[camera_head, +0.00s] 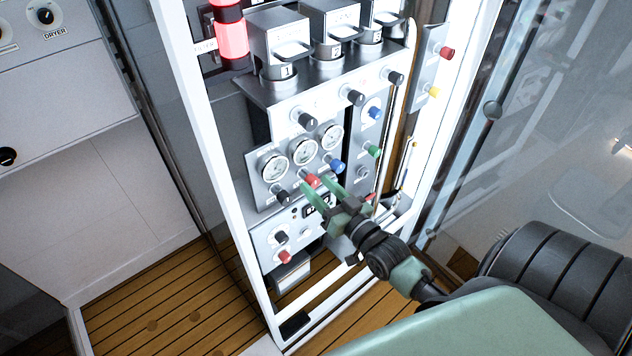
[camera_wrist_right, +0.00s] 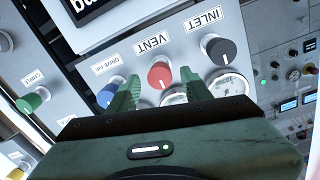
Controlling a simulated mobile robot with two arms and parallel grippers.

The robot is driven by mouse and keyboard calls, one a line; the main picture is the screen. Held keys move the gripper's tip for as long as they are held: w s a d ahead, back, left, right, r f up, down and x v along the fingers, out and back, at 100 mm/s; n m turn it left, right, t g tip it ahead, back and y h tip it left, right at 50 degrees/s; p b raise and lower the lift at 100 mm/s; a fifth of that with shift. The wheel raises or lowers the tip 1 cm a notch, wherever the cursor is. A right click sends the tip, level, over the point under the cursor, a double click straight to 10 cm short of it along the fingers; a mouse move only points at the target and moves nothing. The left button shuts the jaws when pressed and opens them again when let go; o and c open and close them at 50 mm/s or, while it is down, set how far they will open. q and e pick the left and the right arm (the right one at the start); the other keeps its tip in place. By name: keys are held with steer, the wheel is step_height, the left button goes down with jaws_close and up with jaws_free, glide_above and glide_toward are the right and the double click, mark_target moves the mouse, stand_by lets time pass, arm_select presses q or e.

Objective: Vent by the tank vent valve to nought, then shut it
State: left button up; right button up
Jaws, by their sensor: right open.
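The vent valve is a red knob (camera_head: 313,181) in the row under the gauges; in the right wrist view the red knob (camera_wrist_right: 160,75) sits by the label VENT, with a white mark on it. My right gripper (camera_head: 323,187) is open, its green fingers pointing at the panel. In the right wrist view its fingertips (camera_wrist_right: 162,84) lie on either side of the red knob; I cannot tell whether they touch it. Three round gauges (camera_head: 302,152) stand above the knobs; their needles are too small to read, and one is partly hidden in the wrist view. My left gripper is not in view.
A black INLET knob (camera_wrist_right: 220,50) and a blue DRIVE AIR knob (camera_wrist_right: 108,95) flank the red one closely. A green SAMPLE knob (camera_wrist_right: 33,101) is farther left. A white frame post (camera_head: 215,170) stands left of the panel. A red lamp (camera_head: 232,40) glows above.

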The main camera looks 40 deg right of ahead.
steer(key=shift+w, duration=0.55)
jaws_close()
